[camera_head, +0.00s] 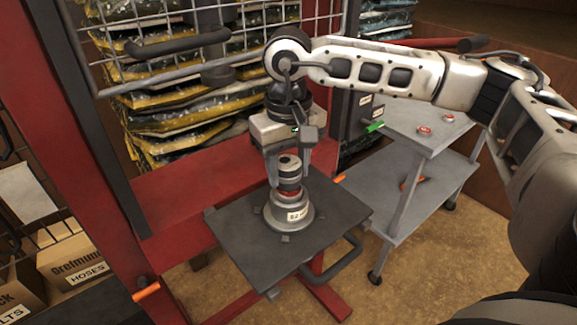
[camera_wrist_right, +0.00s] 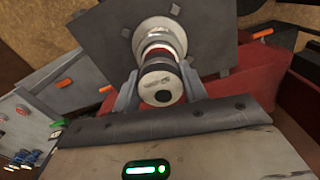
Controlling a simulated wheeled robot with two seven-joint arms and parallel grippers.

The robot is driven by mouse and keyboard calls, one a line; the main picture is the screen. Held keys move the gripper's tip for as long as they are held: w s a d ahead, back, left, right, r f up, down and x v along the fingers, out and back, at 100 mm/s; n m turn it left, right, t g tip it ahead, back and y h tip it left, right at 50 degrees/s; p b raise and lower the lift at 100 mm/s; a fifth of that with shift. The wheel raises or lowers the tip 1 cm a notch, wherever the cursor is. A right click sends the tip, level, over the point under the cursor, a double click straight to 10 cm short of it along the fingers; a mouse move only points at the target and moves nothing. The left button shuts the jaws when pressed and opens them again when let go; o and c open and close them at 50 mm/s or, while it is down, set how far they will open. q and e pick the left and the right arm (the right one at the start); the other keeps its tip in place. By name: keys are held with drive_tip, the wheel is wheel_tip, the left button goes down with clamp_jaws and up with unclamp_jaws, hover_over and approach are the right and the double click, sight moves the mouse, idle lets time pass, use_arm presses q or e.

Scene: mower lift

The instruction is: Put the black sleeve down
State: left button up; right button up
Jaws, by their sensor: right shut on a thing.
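My right gripper (camera_head: 289,170) points down over the dark square plate (camera_head: 237,238) of the red lift. Its two fingers are shut around the upper part of the black sleeve (camera_head: 289,166), which has a grey top with a dark hole. The sleeve also shows between the fingers in the right wrist view (camera_wrist_right: 160,84). Below it are a red band and a silver stepped base (camera_head: 290,214) with a white label, standing on the plate. The sleeve is upright and in line with the base; whether it bears on it I cannot tell. My left gripper is out of view.
A grey two-shelf cart (camera_head: 428,187) with red buttons stands at the right. A wire mesh guard (camera_head: 180,45) and stacked bags (camera_head: 165,122) are behind the plate. Cardboard boxes (camera_head: 75,262) sit at the lower left. A curved dark handle (camera_head: 340,262) juts from the plate's front edge.

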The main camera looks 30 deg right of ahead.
sight(288, 163)
drive_tip(key=shift+f, duration=0.35)
drive_tip(key=o, duration=1.4)
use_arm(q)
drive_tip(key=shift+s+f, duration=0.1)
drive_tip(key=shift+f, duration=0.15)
use_arm(e)
drive_tip(key=shift+r, duration=0.25)
wheel_tip(288, 163, up, 8)
drive_tip(key=p, duration=0.5)
drive_tip(key=shift+r, duration=0.25)
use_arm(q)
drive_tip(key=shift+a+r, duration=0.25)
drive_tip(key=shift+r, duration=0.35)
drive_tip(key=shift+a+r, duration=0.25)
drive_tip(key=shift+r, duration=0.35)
use_arm(e)
wheel_tip(288, 163, up, 4)
